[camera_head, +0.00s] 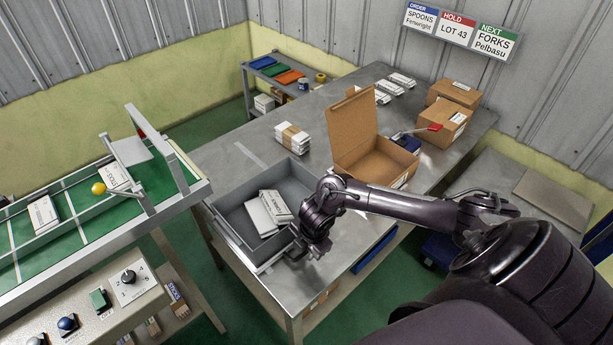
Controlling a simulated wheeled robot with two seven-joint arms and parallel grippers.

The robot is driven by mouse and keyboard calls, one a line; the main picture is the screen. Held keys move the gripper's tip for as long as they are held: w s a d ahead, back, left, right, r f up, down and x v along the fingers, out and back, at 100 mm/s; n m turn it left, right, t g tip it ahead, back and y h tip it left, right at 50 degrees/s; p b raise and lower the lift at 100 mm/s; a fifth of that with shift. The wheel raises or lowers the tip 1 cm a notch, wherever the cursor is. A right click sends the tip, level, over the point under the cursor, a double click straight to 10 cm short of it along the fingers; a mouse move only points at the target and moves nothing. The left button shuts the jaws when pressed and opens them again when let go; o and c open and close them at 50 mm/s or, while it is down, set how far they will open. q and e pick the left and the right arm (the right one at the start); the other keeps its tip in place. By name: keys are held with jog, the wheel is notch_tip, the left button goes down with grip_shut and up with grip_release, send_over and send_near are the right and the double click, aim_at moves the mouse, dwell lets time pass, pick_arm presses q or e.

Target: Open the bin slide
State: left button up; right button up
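A grey bin (228,233) stands on the metal table at its front left edge, with a few white packs (268,212) lying inside. The bin's slide cannot be clearly told apart from its grey walls at this size; a thin pale edge (268,264) shows along the near right side. My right gripper (301,256) points down at the bin's near right corner, close to its wall. Whether it touches the bin cannot be told. Its fingers are small and dark, and their opening is not clear. My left gripper is not in view.
An open cardboard box (352,125) stands behind my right forearm. A wrapped white stack (292,137) sits behind the bin.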

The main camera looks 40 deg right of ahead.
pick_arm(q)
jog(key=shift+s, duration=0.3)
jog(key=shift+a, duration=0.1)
pick_arm(e)
notch_tip(320, 180, up, 8)
jog(key=s, duration=0.1)
jog(key=shift+s+f, duration=0.2)
jog(key=shift+d, duration=0.1)
dwell(0.3)
